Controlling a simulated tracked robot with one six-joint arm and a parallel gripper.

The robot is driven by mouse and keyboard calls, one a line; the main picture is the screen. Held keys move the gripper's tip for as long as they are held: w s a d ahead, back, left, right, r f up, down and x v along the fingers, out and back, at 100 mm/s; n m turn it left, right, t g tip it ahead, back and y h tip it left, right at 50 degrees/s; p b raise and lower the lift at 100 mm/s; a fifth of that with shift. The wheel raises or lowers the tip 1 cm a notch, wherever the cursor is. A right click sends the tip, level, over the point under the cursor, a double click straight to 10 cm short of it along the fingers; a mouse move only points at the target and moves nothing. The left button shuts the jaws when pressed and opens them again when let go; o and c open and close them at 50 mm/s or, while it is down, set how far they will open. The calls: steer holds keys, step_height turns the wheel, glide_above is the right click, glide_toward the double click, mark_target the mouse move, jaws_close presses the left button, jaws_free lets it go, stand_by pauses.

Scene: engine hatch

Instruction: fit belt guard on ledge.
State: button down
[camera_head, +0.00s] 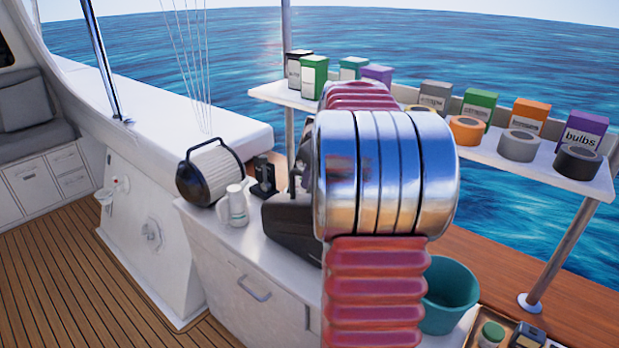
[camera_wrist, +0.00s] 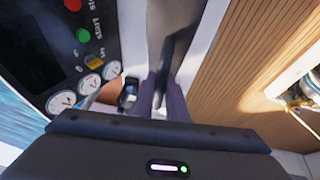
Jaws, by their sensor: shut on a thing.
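In the wrist view my gripper (camera_wrist: 161,97) reaches away from its dark body, with its two dark fingers close together. It is shut on a dark, narrow piece (camera_wrist: 174,58), seen nearly edge-on, which I take to be the belt guard. The piece extends beyond the fingertips, and its full shape cannot be made out. I cannot pick out the ledge with certainty in either view. In the head view my own arm covers the middle, and the fingers and the held piece cannot be made out there.
In the wrist view a dark panel with buttons and gauges (camera_wrist: 61,101) is close on the left; wooden decking (camera_wrist: 245,50) lies right. In the head view a white bottle (camera_head: 236,206) and a pleated filter (camera_head: 211,172) stand on the counter. A teal bucket (camera_head: 450,297) is right of my arm.

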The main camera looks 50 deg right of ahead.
steer(key=c, duration=1.7)
jaws_free()
steer(key=shift+f, duration=0.1)
steer(key=shift+c, duration=0.2)
steer(key=d+v, duration=0.1)
steer(key=v, duration=1.1)
steer(key=shift+a, duration=0.45)
